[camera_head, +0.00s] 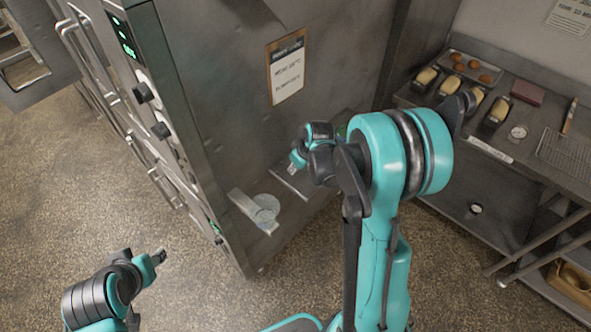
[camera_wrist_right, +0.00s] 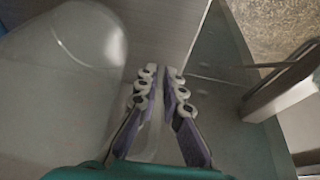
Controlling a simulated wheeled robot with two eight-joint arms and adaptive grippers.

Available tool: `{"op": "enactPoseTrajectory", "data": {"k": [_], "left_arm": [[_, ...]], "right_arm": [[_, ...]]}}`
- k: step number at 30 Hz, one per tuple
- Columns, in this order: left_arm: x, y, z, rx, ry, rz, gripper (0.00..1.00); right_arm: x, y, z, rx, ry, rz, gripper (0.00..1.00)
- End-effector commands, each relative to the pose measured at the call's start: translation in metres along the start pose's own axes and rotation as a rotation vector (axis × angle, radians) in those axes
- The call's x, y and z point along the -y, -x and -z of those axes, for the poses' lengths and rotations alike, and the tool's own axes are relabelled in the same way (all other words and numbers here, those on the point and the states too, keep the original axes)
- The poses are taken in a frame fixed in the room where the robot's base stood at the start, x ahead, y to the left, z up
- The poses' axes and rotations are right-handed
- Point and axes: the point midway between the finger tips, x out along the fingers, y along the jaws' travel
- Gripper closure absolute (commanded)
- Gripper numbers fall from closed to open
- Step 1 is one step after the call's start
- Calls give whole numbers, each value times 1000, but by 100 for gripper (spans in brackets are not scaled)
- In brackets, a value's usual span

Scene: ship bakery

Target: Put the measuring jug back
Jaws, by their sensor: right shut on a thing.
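The measuring jug (camera_head: 265,208) is clear and shows in the head view at a small metal ledge on the side of the oven. In the right wrist view a large clear rounded body, the jug (camera_wrist_right: 90,45), fills the upper left beside the fingers. My right gripper (camera_head: 293,168) is up and to the right of the jug in the head view. Its fingers (camera_wrist_right: 160,75) are close together, shut on a thin clear part of the jug; the exact contact is hard to see. My left gripper (camera_head: 158,257) is low at the left, away from the jug, its jaws unclear.
The metal ledge (camera_head: 240,201) juts from the oven side (camera_head: 225,110). A clipboard (camera_head: 287,66) hangs above. At the right a steel counter (camera_head: 560,178) bears loaf tins (camera_head: 497,113), a tray of buns (camera_head: 452,56) and a wire rack (camera_head: 566,152). The floor in front is clear.

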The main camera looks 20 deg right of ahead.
Motion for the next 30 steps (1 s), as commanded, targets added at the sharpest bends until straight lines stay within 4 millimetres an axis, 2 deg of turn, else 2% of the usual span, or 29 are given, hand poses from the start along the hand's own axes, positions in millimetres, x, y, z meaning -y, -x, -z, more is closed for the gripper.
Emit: {"op": "enactPoseTrajectory", "data": {"k": [2, 13, 14, 15, 16, 26, 30], "left_arm": [[0, -2, -1, 0, 0, 0, 60], [0, -5, -4, 0, 0, 0, 60], [0, -4, -3, 0, 0, 0, 60], [0, -4, -3, 0, 0, 0, 60], [0, -4, -3, 0, 0, 0, 60], [0, -2, -1, 0, 0, 0, 60], [0, 2, 2, 0, 0, 0, 60]], "right_arm": [[0, -7, -3, -1, 0, 0, 100], [0, -10, -5, 0, 0, 0, 100], [0, -9, -4, 0, 0, 0, 85], [0, -9, -4, 0, 0, 0, 74], [0, -9, -4, 0, 0, 0, 72], [0, -7, -3, 0, 0, 0, 72], [0, 9, -3, 0, -1, 0, 72]]}}
